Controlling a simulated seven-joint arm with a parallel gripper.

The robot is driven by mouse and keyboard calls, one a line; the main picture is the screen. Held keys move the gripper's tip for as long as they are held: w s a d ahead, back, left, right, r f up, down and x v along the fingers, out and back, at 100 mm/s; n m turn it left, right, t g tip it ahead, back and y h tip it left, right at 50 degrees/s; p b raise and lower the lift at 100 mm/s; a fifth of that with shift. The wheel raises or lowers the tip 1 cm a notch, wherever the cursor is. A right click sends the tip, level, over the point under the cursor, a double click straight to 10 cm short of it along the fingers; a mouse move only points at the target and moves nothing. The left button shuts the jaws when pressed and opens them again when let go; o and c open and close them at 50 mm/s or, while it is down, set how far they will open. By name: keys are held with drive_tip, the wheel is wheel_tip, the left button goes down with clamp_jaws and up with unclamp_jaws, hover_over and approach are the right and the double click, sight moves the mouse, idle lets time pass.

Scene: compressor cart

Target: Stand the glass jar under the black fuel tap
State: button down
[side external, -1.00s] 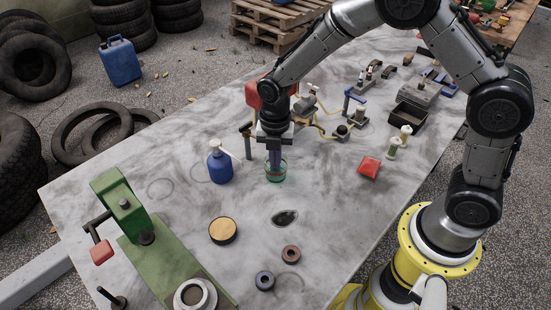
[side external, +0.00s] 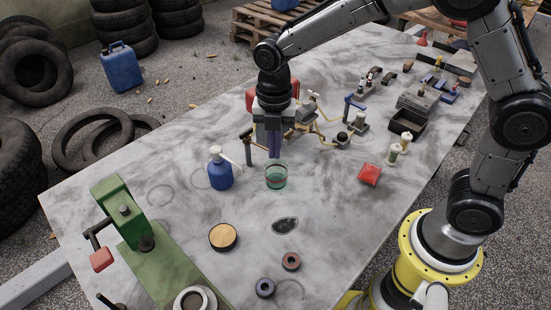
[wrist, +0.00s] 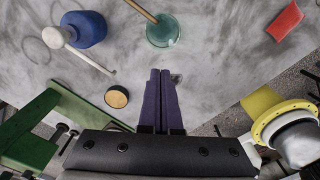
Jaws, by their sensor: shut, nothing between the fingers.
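The clear greenish glass jar (side external: 276,178) stands upright on the bench near its middle; it also shows at the top of the wrist view (wrist: 163,38). My gripper (side external: 274,156) is just above and behind the jar in the side view. Its purple fingers (wrist: 160,71) are together with nothing between them, apart from the jar in the wrist view. A dark upright post with a crossbar (side external: 248,147) stands behind the jar to its left. I cannot tell whether it is the black fuel tap. My wrist partly hides the red tank (side external: 252,98) and equipment behind it.
A blue bottle with a white spout (side external: 220,175) stands close left of the jar. A green vice-like tool (side external: 130,215) is at front left. A round tin (side external: 223,237), two small rings and a red packet (side external: 369,174) lie around. Bare bench lies between jar and packet.

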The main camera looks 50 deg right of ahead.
drive_tip(key=s+a, duration=0.3)
hover_over(276, 189)
drive_tip(key=s+a, duration=0.4)
wheel_tip(276, 189, down, 10)
drive_tip(key=shift+w+f, duration=0.1)
drive_tip(key=shift+w, duration=0.05)
drive_tip(key=shift+w+d+f, duration=0.25)
drive_tip(key=shift+w+d, duration=1.1)
drive_tip(key=shift+d, duration=0.1)
drive_tip(key=shift+w+d, duration=0.75)
drive_tip(key=shift+d, duration=0.05)
